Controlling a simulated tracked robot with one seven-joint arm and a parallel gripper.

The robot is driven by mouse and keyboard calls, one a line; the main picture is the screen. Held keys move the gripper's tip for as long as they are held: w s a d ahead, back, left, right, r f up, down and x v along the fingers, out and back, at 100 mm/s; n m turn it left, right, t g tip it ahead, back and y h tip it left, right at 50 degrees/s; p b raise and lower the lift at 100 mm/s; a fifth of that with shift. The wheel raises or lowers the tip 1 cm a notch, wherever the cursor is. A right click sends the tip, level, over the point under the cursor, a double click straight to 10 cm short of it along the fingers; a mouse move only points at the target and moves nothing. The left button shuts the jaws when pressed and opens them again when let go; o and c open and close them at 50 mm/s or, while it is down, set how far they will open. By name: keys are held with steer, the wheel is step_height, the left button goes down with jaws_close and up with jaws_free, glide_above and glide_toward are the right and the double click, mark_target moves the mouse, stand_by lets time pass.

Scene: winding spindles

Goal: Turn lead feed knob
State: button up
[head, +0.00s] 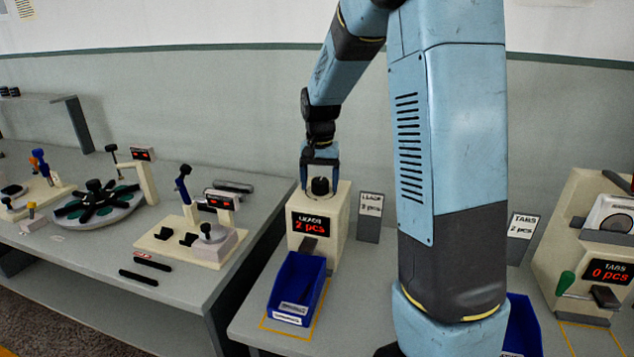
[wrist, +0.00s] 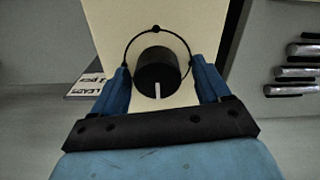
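The lead feed knob (head: 320,186) is a black round knob on top of the cream lead feeder box (head: 318,226), whose red display reads "LEADS 2 pcs". In the wrist view the knob (wrist: 157,72) shows a white pointer line toward the gripper, inside a thin black ring with a dot at the far side. My gripper (head: 320,176) is over the box top with its blue fingers on either side of the knob. In the wrist view my gripper (wrist: 160,82) is open, with gaps between each finger and the knob.
A blue bin (head: 298,284) stands in front of the feeder box. A "LEADS 2 pcs" sign (head: 370,216) stands just right of it. The tabs feeder (head: 590,240) is at far right. The left table (head: 100,270) holds a rotary fixture and other stations.

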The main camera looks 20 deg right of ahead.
mark_target(320, 180)
step_height(320, 180, up, 14)
steer(key=shift+f, duration=0.15)
stand_by(0.7)
steer(key=shift+s, duration=0.15)
steer(key=s+n+t, duration=0.5)
steer(key=s, duration=2.4)
steer(key=shift+a+t, duration=0.3)
steer(key=shift+a, duration=0.05)
steer(key=shift+w+r, duration=0.15)
steer(key=shift+r, duration=0.05)
stand_by(1.3)
